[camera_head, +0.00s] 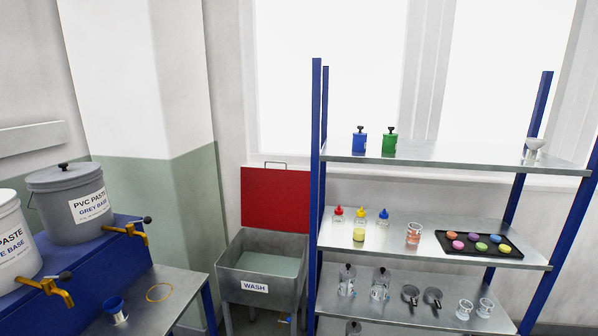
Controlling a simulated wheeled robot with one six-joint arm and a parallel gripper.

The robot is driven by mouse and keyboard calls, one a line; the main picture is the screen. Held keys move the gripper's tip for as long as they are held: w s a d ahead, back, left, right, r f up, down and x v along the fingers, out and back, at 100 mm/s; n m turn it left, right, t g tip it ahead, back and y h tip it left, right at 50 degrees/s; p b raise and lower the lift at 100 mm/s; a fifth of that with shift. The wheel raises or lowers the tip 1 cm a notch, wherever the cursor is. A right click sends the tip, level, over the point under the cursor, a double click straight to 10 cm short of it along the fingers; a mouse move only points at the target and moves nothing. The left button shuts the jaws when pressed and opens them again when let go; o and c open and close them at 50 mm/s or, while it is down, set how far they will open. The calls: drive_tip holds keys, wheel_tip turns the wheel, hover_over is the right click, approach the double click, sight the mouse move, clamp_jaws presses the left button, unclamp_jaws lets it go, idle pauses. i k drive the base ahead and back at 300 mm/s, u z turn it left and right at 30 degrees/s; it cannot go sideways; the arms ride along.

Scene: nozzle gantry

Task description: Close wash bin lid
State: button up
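The wash bin (255,288) is a grey metal tub on legs with a white "WASH" label on its front, at the lower middle of the head view. Its red lid (268,199) stands upright at the back of the bin, so the bin is open. A thin handle (275,164) shows at the lid's top edge. Pale greenish liquid or a pale floor shows inside the bin. The shelf's blue post covers the lid's right edge. My gripper is not in view.
A blue-posted metal shelf (400,247) with bottles, cups and a black tray (479,243) stands close at the bin's right. On the left, a metal table (185,284) holds a blue cup and yellow ring, beside paste buckets (72,203) with yellow taps.

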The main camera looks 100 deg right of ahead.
sight(275, 199)
drive_tip(key=z, duration=3.2)
drive_tip(key=i, duration=0.25)
drive_tip(key=u, duration=0.05)
